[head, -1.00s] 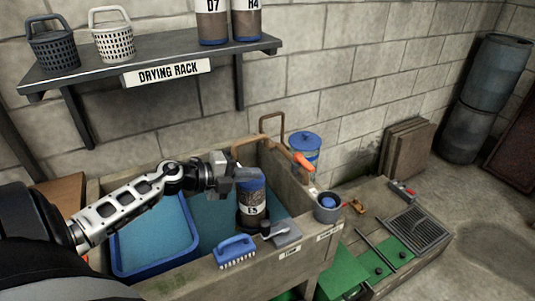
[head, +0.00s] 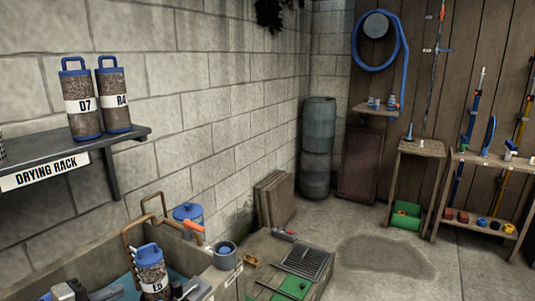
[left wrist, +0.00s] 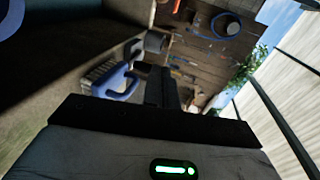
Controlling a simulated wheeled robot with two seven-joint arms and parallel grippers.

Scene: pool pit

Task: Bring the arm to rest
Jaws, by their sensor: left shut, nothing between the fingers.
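My left gripper (head: 106,292) shows at the bottom left edge of the head view, partly cut off by the frame. It is empty and its fingers are together, left of the canister marked E5 (head: 152,274) in the stone sink (head: 200,255). In the left wrist view its dark fingers (left wrist: 161,88) point up the picture, shut with nothing between them.
The drying rack shelf (head: 125,137) with canisters D7 (head: 82,107) and R4 (head: 114,100) is on the wall above. A grey cup (head: 225,254) stands on the sink's edge. Open floor (head: 385,255) lies to the right, before a wooden stand (head: 421,147).

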